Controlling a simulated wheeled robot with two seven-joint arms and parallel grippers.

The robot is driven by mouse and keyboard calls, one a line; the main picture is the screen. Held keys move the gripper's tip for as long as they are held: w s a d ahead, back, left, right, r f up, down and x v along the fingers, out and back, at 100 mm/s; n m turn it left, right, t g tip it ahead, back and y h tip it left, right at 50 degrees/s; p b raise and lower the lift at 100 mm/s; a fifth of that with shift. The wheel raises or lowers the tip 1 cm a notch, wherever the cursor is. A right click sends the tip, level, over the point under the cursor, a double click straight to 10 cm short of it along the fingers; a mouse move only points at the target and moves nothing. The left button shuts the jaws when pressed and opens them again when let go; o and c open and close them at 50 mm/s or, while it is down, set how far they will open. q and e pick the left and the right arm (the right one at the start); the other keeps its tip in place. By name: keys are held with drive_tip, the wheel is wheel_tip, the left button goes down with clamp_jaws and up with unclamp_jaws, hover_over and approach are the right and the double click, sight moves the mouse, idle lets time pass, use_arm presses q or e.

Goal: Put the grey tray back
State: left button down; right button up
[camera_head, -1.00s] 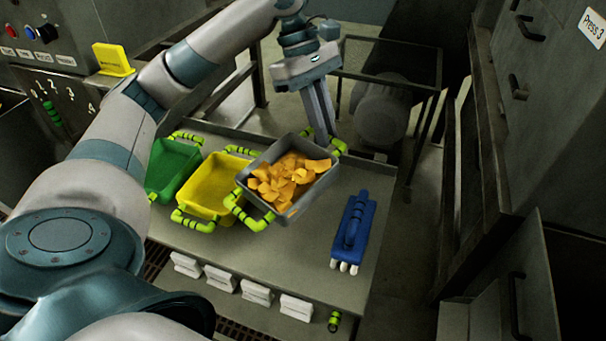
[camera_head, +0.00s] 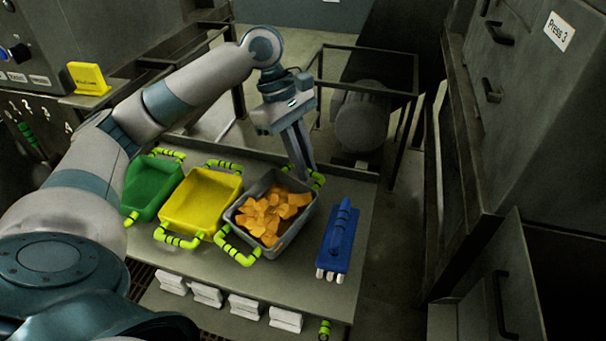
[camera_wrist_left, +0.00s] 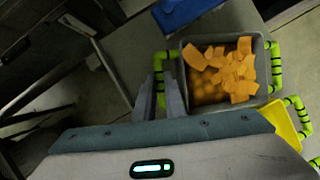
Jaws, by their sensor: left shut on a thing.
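The grey tray (camera_head: 293,232) holds a heap of orange chips or flakes and has a bright green handle at each end. In the head view it is at the table, right of the yellow tray; I cannot tell whether it fully touches the table top. My left gripper (camera_head: 304,177) comes down from above and is shut on the tray's far handle. In the left wrist view, the fingers (camera_wrist_left: 160,108) are at one handle, beside the grey tray (camera_wrist_left: 188,72). My right gripper is not in view.
A yellow tray (camera_head: 203,200) and a green tray (camera_head: 150,190) stand to the left. A blue brush-like tool (camera_head: 340,238) lies to the right. Several folded white cloths (camera_head: 245,305) line the table's front edge. A metal frame with a motor (camera_head: 362,122) stands behind.

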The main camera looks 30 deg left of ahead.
use_arm(q)
drive_tip(key=shift+f, duration=0.15)
wheel_tip(320, 180, down, 3)
drive_tip(key=shift+r, duration=0.15)
drive_tip(key=shift+f, duration=0.45)
drive_tip(key=c, duration=1.8)
unclamp_jaws()
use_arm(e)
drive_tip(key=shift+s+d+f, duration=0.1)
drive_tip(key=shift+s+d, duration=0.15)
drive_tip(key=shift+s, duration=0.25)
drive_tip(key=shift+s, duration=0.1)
